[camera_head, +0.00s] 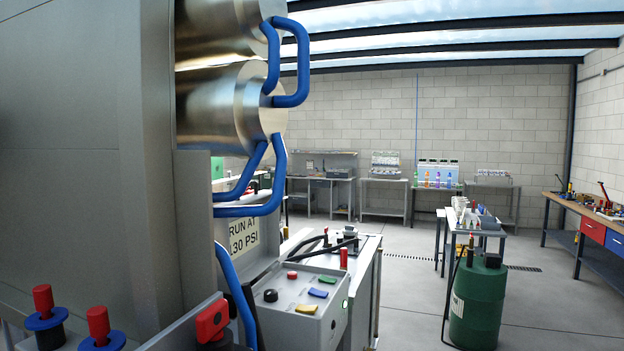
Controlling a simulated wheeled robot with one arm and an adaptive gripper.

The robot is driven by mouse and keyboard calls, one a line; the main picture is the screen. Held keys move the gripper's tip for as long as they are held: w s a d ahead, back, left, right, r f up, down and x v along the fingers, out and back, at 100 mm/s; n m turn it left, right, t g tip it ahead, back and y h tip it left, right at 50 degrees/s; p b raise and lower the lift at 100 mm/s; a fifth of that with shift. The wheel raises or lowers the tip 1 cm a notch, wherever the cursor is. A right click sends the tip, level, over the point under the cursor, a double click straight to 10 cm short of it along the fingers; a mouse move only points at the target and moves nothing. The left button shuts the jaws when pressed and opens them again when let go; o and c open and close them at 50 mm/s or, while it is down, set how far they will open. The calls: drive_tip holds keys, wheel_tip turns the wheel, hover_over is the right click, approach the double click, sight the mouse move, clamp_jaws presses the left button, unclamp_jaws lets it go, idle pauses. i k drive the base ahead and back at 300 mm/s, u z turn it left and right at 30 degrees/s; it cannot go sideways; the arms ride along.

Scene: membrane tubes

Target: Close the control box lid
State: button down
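The control box (318,329) is a grey box at the lower middle of the head view. Its top panel carries a red button, a black knob and blue, green and yellow switches. A grey panel with a "RUN AT 130 PSI" sign (243,236) stands upright at the box's back left. It looks like the lid, standing open, with its left part hidden behind blue tubing and a grey housing. My gripper is not in view.
Blue pipes (280,165) and metal membrane tubes (225,105) rise at the upper left beside a large grey cabinet (70,150). Red-handled valves (98,325) stand at the lower left. A green barrel (478,305) stands at right. The floor between barrel and box is clear.

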sight(252, 244)
drive_tip(key=z, duration=0.85)
drive_tip(key=i, duration=3.4)
drive_tip(key=u, duration=4.25)
